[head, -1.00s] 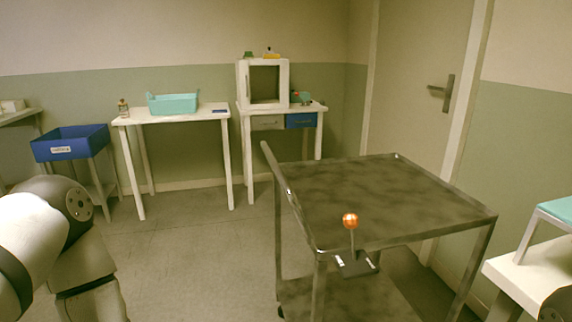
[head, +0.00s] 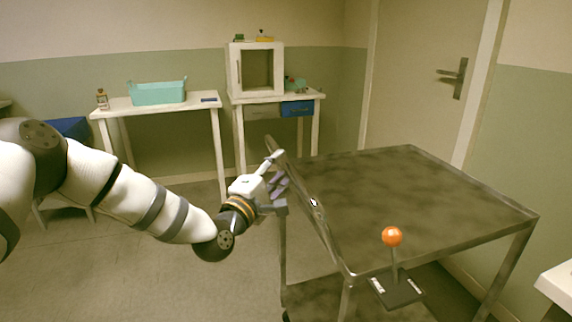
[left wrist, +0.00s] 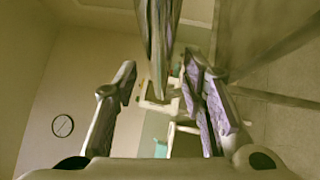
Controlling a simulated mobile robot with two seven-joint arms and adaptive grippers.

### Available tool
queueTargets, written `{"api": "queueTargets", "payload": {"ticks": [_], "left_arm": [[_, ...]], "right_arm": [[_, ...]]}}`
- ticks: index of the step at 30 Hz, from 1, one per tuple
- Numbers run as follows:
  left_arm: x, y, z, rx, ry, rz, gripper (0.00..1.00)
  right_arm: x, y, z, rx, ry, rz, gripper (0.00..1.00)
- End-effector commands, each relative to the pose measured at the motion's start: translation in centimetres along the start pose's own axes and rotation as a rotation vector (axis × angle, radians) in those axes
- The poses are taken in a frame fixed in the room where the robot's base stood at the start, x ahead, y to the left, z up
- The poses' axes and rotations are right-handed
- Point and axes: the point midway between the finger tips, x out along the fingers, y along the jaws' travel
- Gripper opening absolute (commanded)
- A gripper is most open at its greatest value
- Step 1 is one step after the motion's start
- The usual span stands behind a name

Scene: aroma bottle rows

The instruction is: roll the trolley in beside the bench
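The trolley (head: 440,185) has a dark, mottled metal top and thin metal legs. Its raised handle bar (head: 313,203) runs along its left edge. My left gripper (head: 278,180) is at the far part of the handle bar. In the left wrist view its fingers (left wrist: 160,75) are spread, with a metal bar (left wrist: 158,35) showing between them; I cannot tell whether they touch it. My right gripper is not in view. Which white table is the bench is unclear.
A white table (head: 205,104) with a teal basket (head: 158,93) stands at the back left. Another, with a cabinet (head: 256,67) and blue drawer (head: 297,108), stands beside it. A white table corner (head: 557,283) is at lower right. The floor (head: 190,285) left of the trolley is clear.

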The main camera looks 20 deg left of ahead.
Motion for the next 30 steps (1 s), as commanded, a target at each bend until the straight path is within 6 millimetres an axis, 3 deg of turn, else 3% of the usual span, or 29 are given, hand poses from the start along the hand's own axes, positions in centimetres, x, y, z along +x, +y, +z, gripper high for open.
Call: {"api": "queueTargets", "payload": {"ticks": [6,14,20,30], "left_arm": [[2.8,-0.2,0.1,0.000,-0.001,-0.002,0.38],[3.1,0.0,0.0,-0.001,0.000,-0.002,0.38],[3.1,-0.1,0.0,0.000,0.000,-0.002,0.00],[3.3,-0.2,0.3,0.001,-0.001,-0.003,0.00]], "right_arm": [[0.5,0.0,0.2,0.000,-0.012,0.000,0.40],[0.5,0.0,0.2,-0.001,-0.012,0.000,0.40],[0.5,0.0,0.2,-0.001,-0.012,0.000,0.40],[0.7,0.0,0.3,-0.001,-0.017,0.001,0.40]]}}
